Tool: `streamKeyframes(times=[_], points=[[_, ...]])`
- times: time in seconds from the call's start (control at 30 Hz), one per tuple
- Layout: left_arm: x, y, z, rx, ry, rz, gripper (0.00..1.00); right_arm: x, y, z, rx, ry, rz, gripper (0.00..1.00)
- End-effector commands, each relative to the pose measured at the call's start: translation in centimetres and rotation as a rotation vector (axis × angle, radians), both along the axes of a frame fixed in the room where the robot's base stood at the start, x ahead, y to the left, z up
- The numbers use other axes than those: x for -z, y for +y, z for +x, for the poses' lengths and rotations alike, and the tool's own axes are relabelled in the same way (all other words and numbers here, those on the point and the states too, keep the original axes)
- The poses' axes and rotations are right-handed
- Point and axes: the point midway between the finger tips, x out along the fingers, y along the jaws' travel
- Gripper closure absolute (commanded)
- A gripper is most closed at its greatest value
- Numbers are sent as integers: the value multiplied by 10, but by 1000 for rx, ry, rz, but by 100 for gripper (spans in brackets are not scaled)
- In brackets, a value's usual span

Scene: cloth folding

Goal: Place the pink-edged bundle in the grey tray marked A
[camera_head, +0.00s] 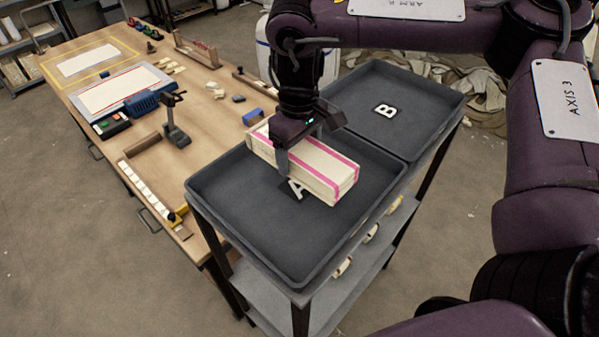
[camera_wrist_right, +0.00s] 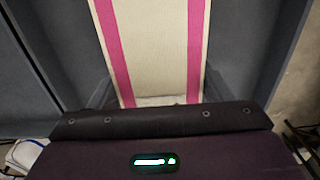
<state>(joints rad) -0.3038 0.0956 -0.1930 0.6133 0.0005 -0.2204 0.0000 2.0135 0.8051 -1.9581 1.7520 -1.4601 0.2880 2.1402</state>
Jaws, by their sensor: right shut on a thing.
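The pink-edged bundle (camera_head: 318,168) is a cream folded cloth block with pink stripes. It is over the grey tray marked A (camera_head: 232,213), partly covering the letter A; I cannot tell whether it touches the tray floor. My right gripper (camera_head: 296,150) is shut on the bundle from above, with a finger down its near side. In the right wrist view the bundle (camera_wrist_right: 155,45) runs away from the gripper between two pink stripes, with grey tray around it. My left gripper is not in view.
A second grey tray marked B (camera_head: 420,105) adjoins tray A at the back right, on the same cart. A wooden workbench (camera_head: 205,110) with tools stands to the left. Crumpled cloth (camera_head: 480,90) lies on the floor behind tray B.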

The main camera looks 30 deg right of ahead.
Motion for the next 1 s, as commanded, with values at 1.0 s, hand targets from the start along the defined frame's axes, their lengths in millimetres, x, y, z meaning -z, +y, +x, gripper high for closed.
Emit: streamKeyframes(times=[1.0], points=[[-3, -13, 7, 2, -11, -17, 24, 70, 0, 0, -1, -2, 1, 57]])
